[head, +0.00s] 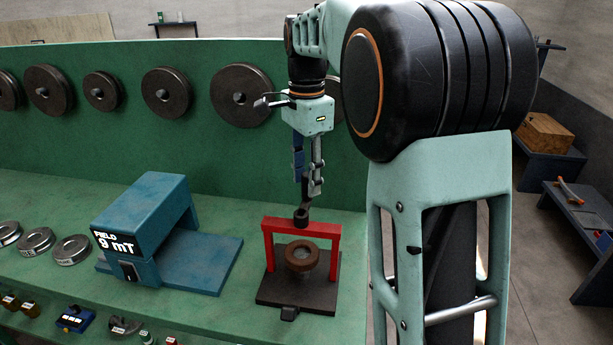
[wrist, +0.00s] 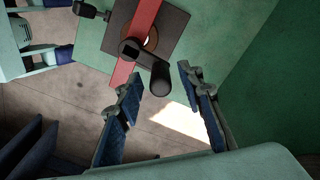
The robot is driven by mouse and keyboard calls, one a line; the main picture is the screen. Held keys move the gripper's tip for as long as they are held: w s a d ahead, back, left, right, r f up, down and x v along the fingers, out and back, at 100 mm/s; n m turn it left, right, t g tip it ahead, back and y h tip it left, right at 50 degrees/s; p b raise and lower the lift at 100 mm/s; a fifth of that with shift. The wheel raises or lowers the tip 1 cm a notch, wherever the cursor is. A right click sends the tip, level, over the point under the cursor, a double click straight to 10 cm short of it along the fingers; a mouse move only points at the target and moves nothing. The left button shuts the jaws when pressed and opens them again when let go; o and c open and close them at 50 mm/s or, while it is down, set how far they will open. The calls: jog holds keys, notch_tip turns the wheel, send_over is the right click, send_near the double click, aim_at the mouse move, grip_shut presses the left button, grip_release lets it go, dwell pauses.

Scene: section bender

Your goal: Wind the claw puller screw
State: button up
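The claw puller is a red bridge frame (head: 328,228) on a dark base plate (head: 275,291), with a brown ring (head: 302,256) beneath it. A dark crank (head: 301,216) tops its screw above the red crossbar. In the wrist view the crank (wrist: 132,48) lies over the red bar (wrist: 138,42), and its round upright knob (wrist: 161,80) points toward me. My gripper (head: 313,192) hangs above the crank, pointing down. In the wrist view my gripper (wrist: 160,74) is open and empty, the knob appearing between its fingertips. I cannot tell whether they touch it.
A blue box reading "FIELD 9 mT" (head: 145,220) stands left of the puller on the green bench (head: 225,312). Metal rings (head: 72,249) and small instruments lie farther left. Dark discs (head: 240,95) line the green back panel.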

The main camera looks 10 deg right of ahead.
jog(key=shift+c, duration=0.4)
grip_shut()
jog(key=shift+a+r+n, duration=0.1)
jog(key=shift+n, duration=0.2)
